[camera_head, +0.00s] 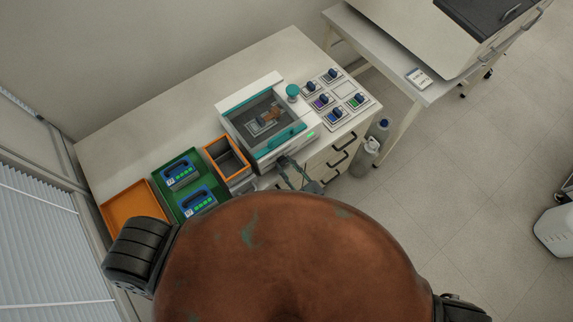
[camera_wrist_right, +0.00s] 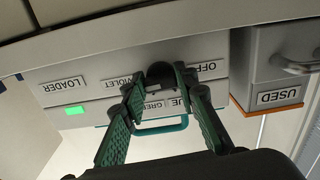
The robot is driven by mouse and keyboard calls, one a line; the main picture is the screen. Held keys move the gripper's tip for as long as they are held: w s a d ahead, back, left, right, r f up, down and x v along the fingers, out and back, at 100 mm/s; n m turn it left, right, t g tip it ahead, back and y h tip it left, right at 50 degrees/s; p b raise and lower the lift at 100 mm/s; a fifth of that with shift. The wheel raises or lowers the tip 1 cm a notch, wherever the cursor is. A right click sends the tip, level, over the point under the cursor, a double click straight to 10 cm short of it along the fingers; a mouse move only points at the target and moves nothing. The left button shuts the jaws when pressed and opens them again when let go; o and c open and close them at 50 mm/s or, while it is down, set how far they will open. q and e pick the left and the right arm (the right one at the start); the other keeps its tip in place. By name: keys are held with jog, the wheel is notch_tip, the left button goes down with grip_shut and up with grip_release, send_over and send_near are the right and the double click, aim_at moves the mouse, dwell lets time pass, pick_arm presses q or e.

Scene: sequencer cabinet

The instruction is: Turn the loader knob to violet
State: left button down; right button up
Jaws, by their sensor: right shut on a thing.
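The loader knob (camera_wrist_right: 160,72) is dark and sits on the light front panel of the sequencer (camera_head: 262,122). Labels LOADER, VIOLET, OFF, GREEN and a partly hidden one ending in UE surround it, upside down in the right wrist view. My right gripper (camera_wrist_right: 166,86) is shut on the knob, with its green-padded fingers on either side. In the head view the right gripper (camera_head: 287,164) is at the sequencer's front, hiding the knob. Which label the knob points to cannot be told. My left gripper is not in view.
A grey bin with an orange rim (camera_head: 207,148) labelled USED stands left of the sequencer. A green tray (camera_head: 162,190) with two blue devices and an orange tray (camera_head: 130,203) lie farther left. Several coloured knobbed modules stand at right. A green light (camera_wrist_right: 74,110) shows near LOADER.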

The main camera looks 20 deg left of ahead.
jog(key=shift+m, duration=0.5)
jog(key=o, duration=1.1)
jog(key=shift+o, duration=0.3)
jog(key=v, duration=1.2)
jog(key=shift+f, duration=0.1)
